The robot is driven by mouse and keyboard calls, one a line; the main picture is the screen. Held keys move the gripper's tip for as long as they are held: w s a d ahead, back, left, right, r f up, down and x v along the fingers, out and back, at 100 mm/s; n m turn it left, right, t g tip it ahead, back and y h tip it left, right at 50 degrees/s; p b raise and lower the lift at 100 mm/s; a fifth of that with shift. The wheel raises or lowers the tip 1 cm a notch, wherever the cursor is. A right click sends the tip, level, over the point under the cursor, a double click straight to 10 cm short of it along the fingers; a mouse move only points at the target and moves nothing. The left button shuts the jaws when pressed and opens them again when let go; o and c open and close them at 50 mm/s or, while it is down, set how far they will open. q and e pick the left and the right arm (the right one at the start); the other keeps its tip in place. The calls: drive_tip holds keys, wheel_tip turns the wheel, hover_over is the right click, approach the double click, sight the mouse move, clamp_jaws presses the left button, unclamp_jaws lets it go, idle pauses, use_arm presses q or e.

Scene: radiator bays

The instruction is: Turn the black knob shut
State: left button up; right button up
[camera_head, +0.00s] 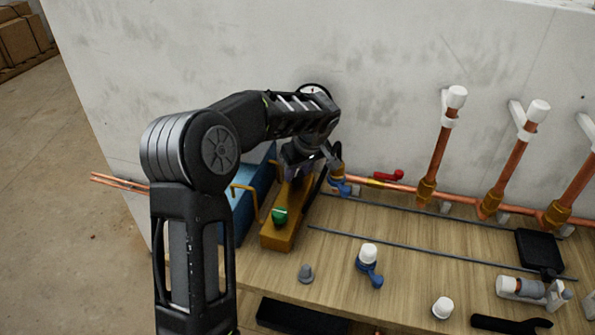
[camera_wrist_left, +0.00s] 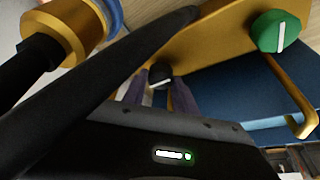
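The black knob (camera_wrist_left: 159,77) with a white pointer line sits on a yellow block (camera_wrist_left: 205,40) in the left wrist view. My left gripper (camera_wrist_left: 160,88) is at the knob, with a finger on either side of it. I cannot tell whether the fingers touch it. The pointer lies roughly across the picture, slightly tilted. In the head view my left gripper (camera_head: 298,172) is over the far end of the yellow block (camera_head: 277,236), and hides the black knob. A green knob (camera_head: 280,216) is on the block's near end. My right gripper is not in view.
A blue box (camera_head: 243,205) stands left of the block. A copper pipe with a red-handled valve (camera_head: 387,176) runs along the wall (camera_head: 390,60). A blue-handled valve (camera_head: 369,265), a grey cap (camera_head: 306,273) and a white cap (camera_head: 442,307) stand on the wooden bench (camera_head: 335,270).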

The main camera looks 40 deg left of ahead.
use_arm(q)
clamp_jaws()
